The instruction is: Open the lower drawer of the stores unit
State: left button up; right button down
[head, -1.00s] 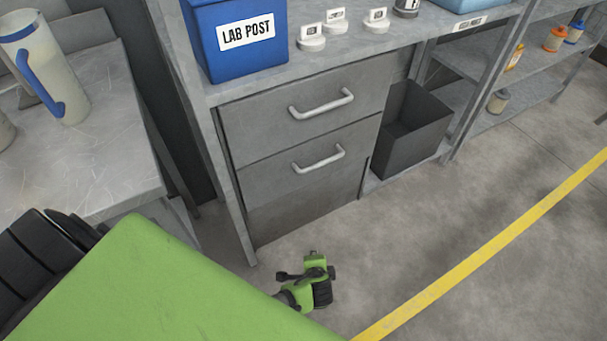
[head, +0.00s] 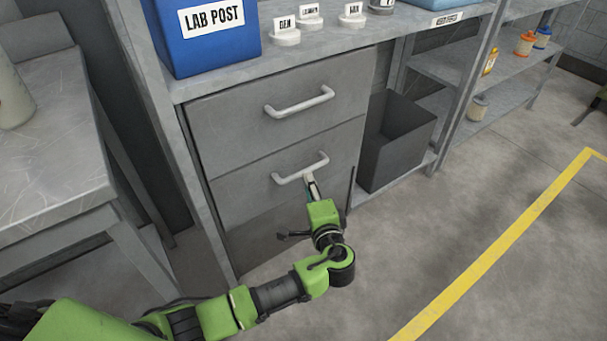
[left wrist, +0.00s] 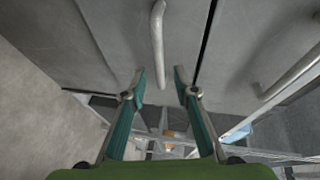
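The grey stores unit has an upper drawer (head: 225,121) and a lower drawer (head: 236,196), both looking shut. The lower drawer's pale bar handle (head: 290,178) runs across its front, and it also shows in the left wrist view (left wrist: 157,40). My left gripper (head: 310,180) is at the right part of this handle. In the left wrist view my left gripper (left wrist: 160,80) is open, with one finger to each side of the handle's near end. No contact shows, and I cannot tell how deep the handle sits between the fingertips. My right gripper is not in view.
The upper drawer's handle (head: 300,102) is just above. A blue LAB POST box (head: 205,55) and small labelled stands stand on top. A dark open bin (head: 390,150) is right of the drawers. A grey table (head: 50,150) is at left. The floor in front is clear.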

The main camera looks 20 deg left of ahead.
aim_at(304, 170)
pick_arm(q)
jog(key=b+x, duration=0.1)
jog(key=x, duration=0.6)
jog(key=shift+w+a+f, duration=0.1)
jog(key=shift+w+a, duration=0.05)
jog(key=shift+w, duration=0.15)
grip_shut()
